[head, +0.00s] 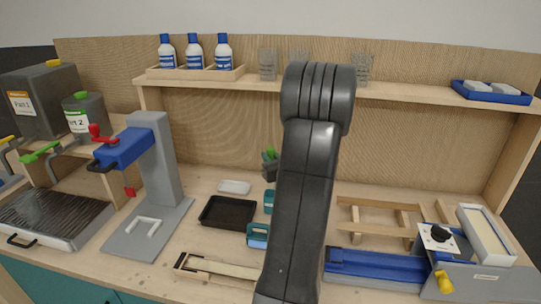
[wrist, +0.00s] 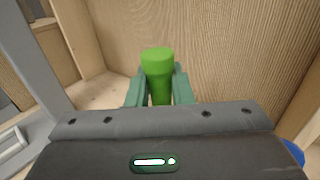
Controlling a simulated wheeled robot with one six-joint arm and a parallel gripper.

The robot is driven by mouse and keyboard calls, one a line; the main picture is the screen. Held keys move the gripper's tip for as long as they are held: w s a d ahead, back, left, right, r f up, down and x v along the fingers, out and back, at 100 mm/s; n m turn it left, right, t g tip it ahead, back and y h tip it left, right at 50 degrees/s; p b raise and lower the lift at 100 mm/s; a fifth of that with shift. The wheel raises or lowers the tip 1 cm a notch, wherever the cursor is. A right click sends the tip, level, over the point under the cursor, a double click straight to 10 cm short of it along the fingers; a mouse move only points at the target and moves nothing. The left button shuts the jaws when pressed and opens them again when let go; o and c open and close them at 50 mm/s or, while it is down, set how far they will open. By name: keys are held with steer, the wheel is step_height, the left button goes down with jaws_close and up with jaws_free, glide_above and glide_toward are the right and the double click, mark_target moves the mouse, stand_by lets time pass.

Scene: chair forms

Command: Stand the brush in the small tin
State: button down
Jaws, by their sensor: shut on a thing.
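In the wrist view, my gripper (wrist: 160,88) has its teal fingers closed on both sides of a bright green upright handle (wrist: 157,65), which I take to be the brush. Its lower end and bristles are hidden behind the gripper body. In the head view, a green tip shows above a dark grey shape (head: 270,168), just left of my arm. I cannot tell whether that shape is a holder or part of my gripper. Teal containers (head: 258,235) stand partly behind my arm. I cannot tell which thing is the small tin.
A black tray (head: 228,212) and a white block (head: 234,187) lie left of my arm. A grey and blue press (head: 150,165) stands further left. A blue-railed fixture (head: 375,266) lies right. A shelf (head: 420,92) with bottles crosses the wooden back panel (head: 215,130).

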steer(key=shift+f+b, duration=3.65)
steer(key=c, duration=1.2)
jaws_free()
steer(key=b+v, duration=0.2)
steer(key=v, duration=1.1)
steer(key=shift+s+d, duration=0.15)
steer(key=shift+s, duration=0.2)
steer(key=shift+r, duration=0.1)
steer(key=p+x, duration=0.1)
steer(key=x, duration=0.3)
steer(key=p+x, duration=0.1)
steer(key=x, duration=0.4)
steer(key=p+x, duration=0.1)
steer(key=x, duration=0.4)
steer(key=shift+r, duration=0.4)
steer(key=shift+r+p, duration=0.6)
steer(key=shift+p, duration=0.1)
